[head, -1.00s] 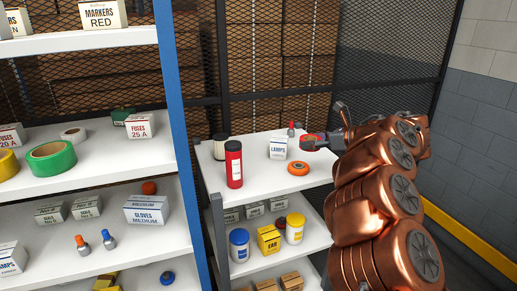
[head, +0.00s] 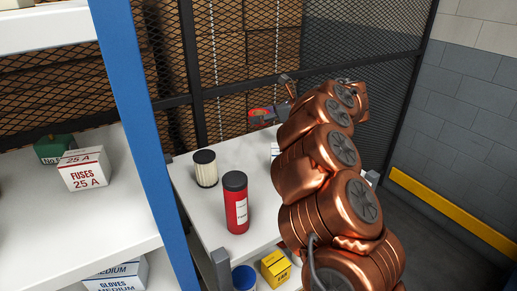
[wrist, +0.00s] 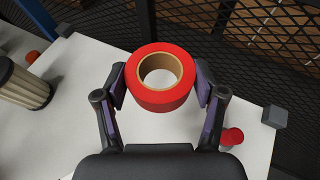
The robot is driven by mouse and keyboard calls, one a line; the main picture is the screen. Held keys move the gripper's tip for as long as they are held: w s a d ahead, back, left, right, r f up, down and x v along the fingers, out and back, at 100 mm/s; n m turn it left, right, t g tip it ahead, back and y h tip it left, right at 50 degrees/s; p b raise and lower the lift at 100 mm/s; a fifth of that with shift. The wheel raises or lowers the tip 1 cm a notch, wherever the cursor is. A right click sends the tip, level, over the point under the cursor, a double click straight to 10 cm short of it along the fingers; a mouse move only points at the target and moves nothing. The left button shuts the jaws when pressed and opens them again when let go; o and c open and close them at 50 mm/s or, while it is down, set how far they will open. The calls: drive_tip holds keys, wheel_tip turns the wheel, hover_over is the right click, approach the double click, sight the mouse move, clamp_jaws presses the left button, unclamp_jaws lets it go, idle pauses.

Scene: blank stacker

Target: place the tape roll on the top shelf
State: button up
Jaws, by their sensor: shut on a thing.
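The red tape roll (wrist: 160,95), with a tan core, sits between the two fingers of my gripper (wrist: 160,84) in the wrist view. My gripper is shut on it and holds it above a white surface. In the head view the tape roll (head: 257,115) shows small at the end of my copper arm, over the far side of the low white unit (head: 205,221). The taller rack with a blue post stands at the left. Its uppermost visible white shelf (head: 45,30) shows only in part at the top left corner.
On the low unit stand a red canister (head: 236,205) and a cream filter with a dark cap (head: 205,169). A box is mostly hidden by my arm. A fuses box (head: 84,170) and a green box (head: 53,148) stand on the rack's middle shelf. Mesh fencing is behind.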

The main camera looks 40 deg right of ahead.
hover_over(262, 145)
drive_tip(key=f, duration=0.3)
drive_tip(key=f+p, duration=0.1)
drive_tip(key=f, duration=0.1)
drive_tip(key=shift+w, duration=0.25)
drive_tip(key=shift+s+f, duration=0.1)
drive_tip(key=shift+f, duration=1.55)
drive_tip(key=shift+f, duration=0.15)
drive_tip(key=o, duration=0.9)
